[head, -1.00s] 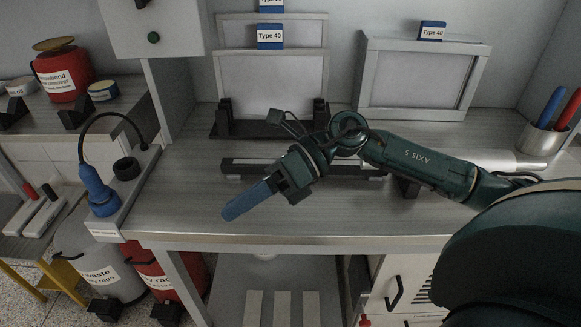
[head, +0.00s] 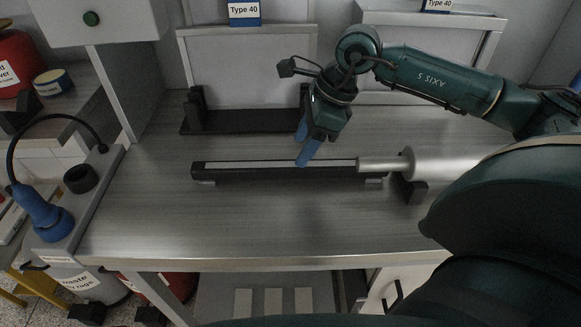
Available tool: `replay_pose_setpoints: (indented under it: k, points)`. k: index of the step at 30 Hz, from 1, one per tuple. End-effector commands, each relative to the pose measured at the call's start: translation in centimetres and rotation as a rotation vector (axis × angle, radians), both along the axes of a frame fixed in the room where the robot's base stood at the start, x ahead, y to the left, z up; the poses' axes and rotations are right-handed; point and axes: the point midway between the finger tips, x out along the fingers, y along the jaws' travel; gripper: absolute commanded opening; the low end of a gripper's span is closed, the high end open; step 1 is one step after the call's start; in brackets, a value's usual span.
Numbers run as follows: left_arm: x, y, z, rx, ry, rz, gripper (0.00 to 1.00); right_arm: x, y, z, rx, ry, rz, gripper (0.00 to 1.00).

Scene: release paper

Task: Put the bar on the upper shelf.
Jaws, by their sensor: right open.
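A long dark bar (head: 270,173) with a pale strip along its top lies across the worktable on small light blocks. I take it to be the task's bar. My right gripper (head: 304,147) has blue fingers, is open and empty, and points down at the bar's middle. One fingertip overlaps the bar's back edge in the picture; I cannot tell whether it touches. My left gripper is not in view. I cannot make out clearly which surface is the upper shelf.
A silver roller (head: 445,164) lies by the bar's right end. A blue-handled tool (head: 43,215) stands at the left. The table front (head: 230,225) is clear. Pale strips (head: 273,302) lie below the table.

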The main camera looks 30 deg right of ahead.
Motion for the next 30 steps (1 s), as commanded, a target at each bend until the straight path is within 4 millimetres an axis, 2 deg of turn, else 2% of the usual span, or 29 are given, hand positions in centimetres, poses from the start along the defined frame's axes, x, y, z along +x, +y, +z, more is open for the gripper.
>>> replay_pose_setpoints:
  k: [8,17,25,30]
  points:
    - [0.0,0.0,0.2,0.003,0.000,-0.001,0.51,0.4,0.9,-2.1,0.003,0.001,0.001,0.55]
    - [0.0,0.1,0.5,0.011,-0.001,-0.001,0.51,1.3,2.2,-5.8,0.003,0.002,0.000,0.55]
    - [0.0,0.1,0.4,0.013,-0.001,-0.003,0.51,1.3,2.2,-6.1,0.002,-0.001,0.000,0.55]
    - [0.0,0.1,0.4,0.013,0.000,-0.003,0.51,1.3,2.2,-6.1,0.002,-0.001,0.000,0.41]
